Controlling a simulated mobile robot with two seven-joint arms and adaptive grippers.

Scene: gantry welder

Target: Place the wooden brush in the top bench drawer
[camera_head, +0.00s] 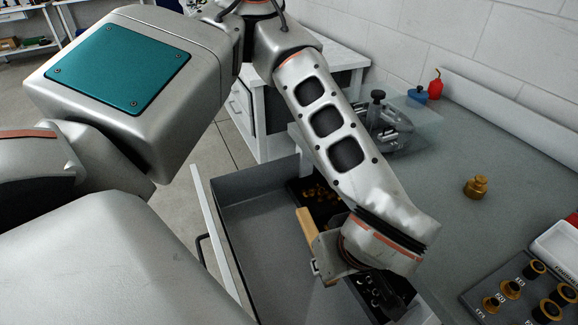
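The open bench drawer (255,235) has a grey inside and a pale front panel, and it is pulled out to the left. A light wooden piece (306,226), which looks like part of the wooden brush, shows over the drawer beside my wrist. The rest of it is hidden behind the wrist, so I cannot tell whether it is held or resting. My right gripper is not in view.
A dark tray of small brass pieces (318,194) sits at the drawer's back. On the grey benchtop (440,160) are a clamp-like metal device (388,128), a red bottle (435,87), a brass weight (476,187) and a panel of knobs (515,290). The benchtop's middle is clear.

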